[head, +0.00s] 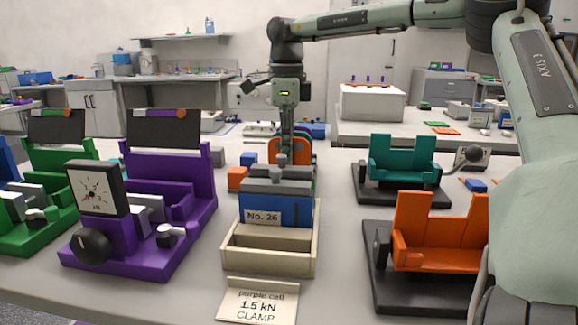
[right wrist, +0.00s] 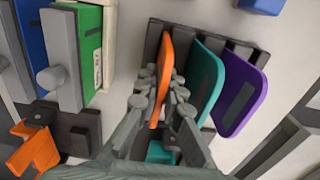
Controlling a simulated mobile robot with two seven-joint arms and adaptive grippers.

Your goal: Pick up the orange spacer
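The orange spacer (right wrist: 165,62) is a thin rounded plate standing on edge in a dark slotted rack (right wrist: 155,32). In the right wrist view a teal plate (right wrist: 206,75) and a purple plate (right wrist: 242,92) stand to its right. My right gripper (right wrist: 162,95) points down at the rack with one finger on each side of the orange spacer. The fingers look apart, with slight gaps to the plate. In the head view my right gripper (head: 287,150) partly hides the orange spacer (head: 305,148) behind the blue cell. My left gripper is not in view.
A blue cell (head: 262,207) stands in a beige holder (head: 268,262) in front of the rack. A purple clamp fixture (head: 185,185) is on the left. A teal cradle (head: 402,160) and an orange cradle (head: 440,235) are on the right. An orange block (head: 237,177) stands near the rack.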

